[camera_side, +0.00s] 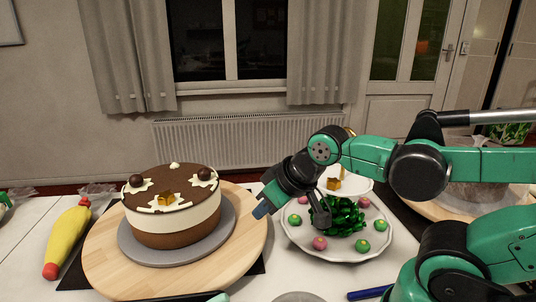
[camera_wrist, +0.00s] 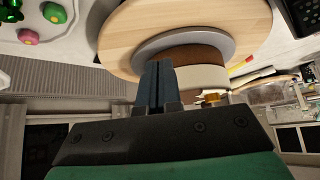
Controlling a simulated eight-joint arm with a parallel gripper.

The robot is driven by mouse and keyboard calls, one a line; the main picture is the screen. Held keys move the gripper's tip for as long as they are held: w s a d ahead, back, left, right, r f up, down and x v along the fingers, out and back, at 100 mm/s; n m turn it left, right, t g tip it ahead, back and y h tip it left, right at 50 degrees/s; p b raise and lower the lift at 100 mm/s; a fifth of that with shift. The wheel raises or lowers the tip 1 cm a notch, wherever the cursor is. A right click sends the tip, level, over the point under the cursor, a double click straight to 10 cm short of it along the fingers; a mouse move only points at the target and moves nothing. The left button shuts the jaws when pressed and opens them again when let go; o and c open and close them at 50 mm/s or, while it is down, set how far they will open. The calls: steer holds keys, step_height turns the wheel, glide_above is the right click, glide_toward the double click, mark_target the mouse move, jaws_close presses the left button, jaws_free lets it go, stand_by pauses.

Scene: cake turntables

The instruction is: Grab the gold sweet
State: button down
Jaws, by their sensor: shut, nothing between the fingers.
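A gold sweet (camera_side: 165,198) sits on a white star decoration on top of the brown-and-white cake (camera_side: 173,228). It also shows in the wrist view (camera_wrist: 211,97), where the cake appears upside down. A second gold piece (camera_side: 333,184) is on the small white plate behind the large plate. My gripper (camera_side: 263,209) is to the right of the cake, over the right part of the wooden turntable (camera_side: 103,262), apart from the gold sweet. In the wrist view its fingers (camera_wrist: 157,88) are together and empty, with the cake beyond them.
A white plate (camera_side: 287,236) with a green ribbon-like heap (camera_side: 338,215) and several pink and green sweets stands right of my gripper. A yellow piping bag (camera_side: 66,240) lies left of the turntable. A blue pen-like object (camera_side: 369,293) lies at the front.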

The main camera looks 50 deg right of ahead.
steer(key=c, duration=0.7)
jaws_free()
steer(key=n+g+h, duration=0.5)
steer(key=n+h, duration=0.8)
steer(key=n, duration=0.7)
glide_toward(333, 181)
steer(key=s+x, duration=0.1)
steer(key=x, duration=0.3)
steer(key=shift+w+x, duration=0.25)
steer(key=shift+x, duration=1.05)
steer(key=shift+w+x, duration=0.2)
steer(key=shift+x, duration=1.1)
